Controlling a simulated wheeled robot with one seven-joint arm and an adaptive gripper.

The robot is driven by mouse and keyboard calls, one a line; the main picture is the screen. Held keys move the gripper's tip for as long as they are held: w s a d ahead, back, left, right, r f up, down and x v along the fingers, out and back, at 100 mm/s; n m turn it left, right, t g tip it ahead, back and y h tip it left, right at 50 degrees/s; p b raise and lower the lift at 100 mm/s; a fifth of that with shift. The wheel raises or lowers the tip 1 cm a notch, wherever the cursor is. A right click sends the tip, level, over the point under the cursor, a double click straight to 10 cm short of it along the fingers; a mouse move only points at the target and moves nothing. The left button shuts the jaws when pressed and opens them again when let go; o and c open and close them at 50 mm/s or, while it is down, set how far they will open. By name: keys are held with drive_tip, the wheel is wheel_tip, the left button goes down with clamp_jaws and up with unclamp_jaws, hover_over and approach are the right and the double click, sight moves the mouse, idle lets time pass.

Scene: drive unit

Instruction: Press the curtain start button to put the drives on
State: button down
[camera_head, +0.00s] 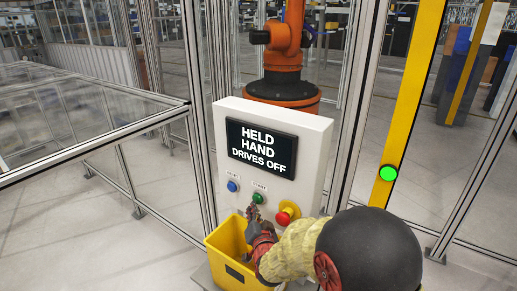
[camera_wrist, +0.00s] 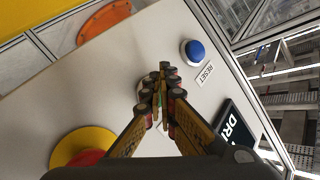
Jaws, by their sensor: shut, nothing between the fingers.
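The white control box (camera_head: 222,130) has a black display (camera_head: 262,149) reading "HELD HAND DRIVES OFF". The green start button (camera_head: 258,198) sits between the blue reset button (camera_head: 232,186) and the red stop button (camera_head: 283,217) on a yellow collar. My gripper (camera_head: 251,211) is shut and empty, its tips just below the green button in the head view. In the wrist view my shut fingertips (camera_wrist: 158,88) lie over the panel and hide most or all of the green button. I cannot tell whether they touch it. The blue button (camera_wrist: 193,52) shows beyond them.
A yellow bin (camera_head: 222,262) stands below the panel, close under my gripper. The red stop button (camera_wrist: 82,158) is near my fingers.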

drive_tip(key=shift+w+d+b, duration=0.25)
drive_tip(key=shift+w+b, duration=0.05)
drive_tip(key=shift+w, duration=0.05)
idle(0.5)
drive_tip(key=shift+s+a, duration=0.5)
drive_tip(key=shift+s, duration=0.2)
drive_tip(key=s+a+b, duration=0.1)
drive_tip(key=s+a, duration=0.2)
drive_tip(key=s, duration=0.1)
drive_tip(key=shift+s+a, duration=0.35)
drive_tip(key=shift+s, duration=0.05)
idle(1.2)
